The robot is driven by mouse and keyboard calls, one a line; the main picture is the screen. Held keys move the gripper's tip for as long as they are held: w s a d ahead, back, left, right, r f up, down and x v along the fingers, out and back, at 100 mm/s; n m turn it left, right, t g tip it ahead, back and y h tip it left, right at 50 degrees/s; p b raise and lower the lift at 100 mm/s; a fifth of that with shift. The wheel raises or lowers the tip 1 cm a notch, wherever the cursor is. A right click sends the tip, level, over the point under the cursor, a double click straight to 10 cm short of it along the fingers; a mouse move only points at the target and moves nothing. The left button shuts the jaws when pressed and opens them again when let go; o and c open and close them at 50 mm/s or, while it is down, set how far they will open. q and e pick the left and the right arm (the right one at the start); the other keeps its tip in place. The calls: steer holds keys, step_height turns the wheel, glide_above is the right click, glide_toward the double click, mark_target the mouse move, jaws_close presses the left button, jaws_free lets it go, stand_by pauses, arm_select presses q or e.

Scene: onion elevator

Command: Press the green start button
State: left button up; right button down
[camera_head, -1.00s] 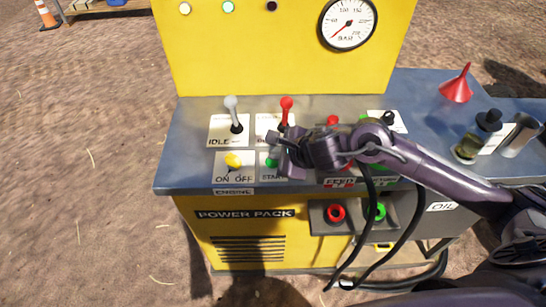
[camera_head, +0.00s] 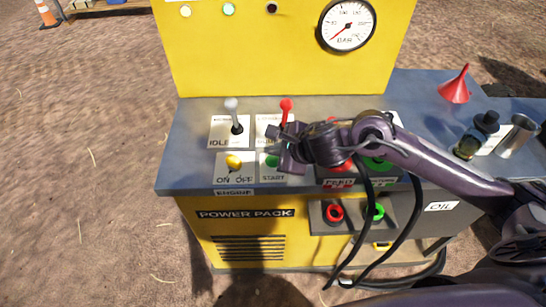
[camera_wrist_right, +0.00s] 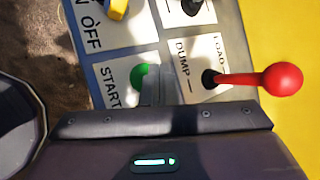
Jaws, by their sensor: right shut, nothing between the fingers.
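The green start button (camera_head: 272,161) sits on the white START plate (camera_head: 273,177) on the blue-grey console top. In the right wrist view the green button (camera_wrist_right: 141,76) is partly covered by my shut, empty right fingers (camera_wrist_right: 153,88). My right gripper (camera_head: 277,147) reaches in from the right, close to the button, just behind it and to its right in the head view. I cannot tell whether the fingertips touch the button. My left gripper is not in view.
A yellow ON/OFF switch (camera_head: 234,161) is left of the button. A grey-knobbed IDLE lever (camera_head: 232,105) and a red-knobbed DUMP/LOAD lever (camera_head: 286,105) stand behind. A red funnel (camera_head: 454,90) and small containers (camera_head: 521,137) are at the right.

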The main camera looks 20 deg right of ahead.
step_height(320, 180, up, 5)
steer(key=p, duration=0.3)
steer(key=shift+f, duration=0.1)
stand_by(0.8)
